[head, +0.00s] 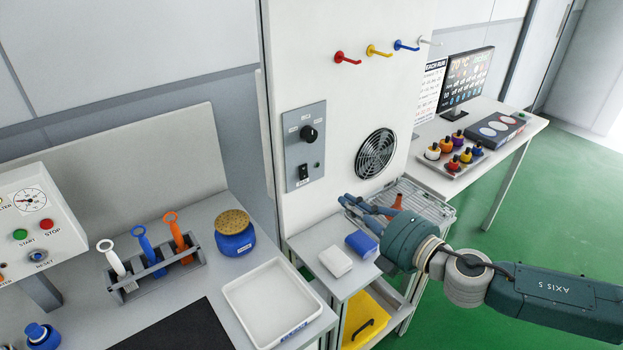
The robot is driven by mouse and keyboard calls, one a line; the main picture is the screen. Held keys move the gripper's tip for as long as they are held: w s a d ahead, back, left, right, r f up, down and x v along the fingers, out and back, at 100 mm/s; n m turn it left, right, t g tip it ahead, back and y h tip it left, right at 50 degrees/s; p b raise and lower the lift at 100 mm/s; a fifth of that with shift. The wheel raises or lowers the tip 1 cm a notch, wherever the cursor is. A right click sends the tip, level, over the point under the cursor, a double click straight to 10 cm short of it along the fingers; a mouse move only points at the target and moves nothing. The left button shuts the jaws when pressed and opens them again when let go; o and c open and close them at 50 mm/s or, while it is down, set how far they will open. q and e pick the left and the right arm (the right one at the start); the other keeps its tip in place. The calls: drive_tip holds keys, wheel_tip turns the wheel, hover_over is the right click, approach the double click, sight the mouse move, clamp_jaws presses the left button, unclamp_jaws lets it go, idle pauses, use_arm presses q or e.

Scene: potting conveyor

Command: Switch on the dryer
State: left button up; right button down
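The dryer (327,90) is a tall pale cabinet in the middle of the head view. On its front is a grey control panel (305,146) with a black round knob (308,134), a black rocker switch (303,172) below it and a small dark green lamp (317,165). I cannot tell the switch's position. A round black fan grille (376,153) is right of the panel. My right gripper (352,205) is in front of the dryer, right of and lower than the switch, apart from the panel. Its fingers point left; their gap is unclear. My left gripper is not in view.
A small table below the dryer holds a white block (335,260), a blue block (361,243) and a wire rack (432,207). An orange object (396,202) is partly hidden behind my gripper. Coloured hooks (378,51) stick out above. A tool rack (152,277) stands left.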

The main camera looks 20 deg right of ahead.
drive_tip(key=shift+w, duration=0.1)
drive_tip(key=p, duration=0.6)
approach(304, 173)
drive_tip(key=x, duration=0.6)
drive_tip(key=shift+f, duration=0.15)
drive_tip(key=shift+w+a+f, duration=0.15)
drive_tip(key=shift+w, duration=0.3)
drive_tip(key=f+t+b, duration=0.1)
drive_tip(key=t+b, duration=0.1)
drive_tip(key=b, duration=1)
drive_tip(key=shift+w+f+y, duration=0.15)
drive_tip(key=shift+w+y, duration=0.05)
drive_tip(key=shift+y, duration=0.2)
drive_tip(key=shift+r+p, duration=0.6)
drive_tip(key=shift+p, duration=0.1)
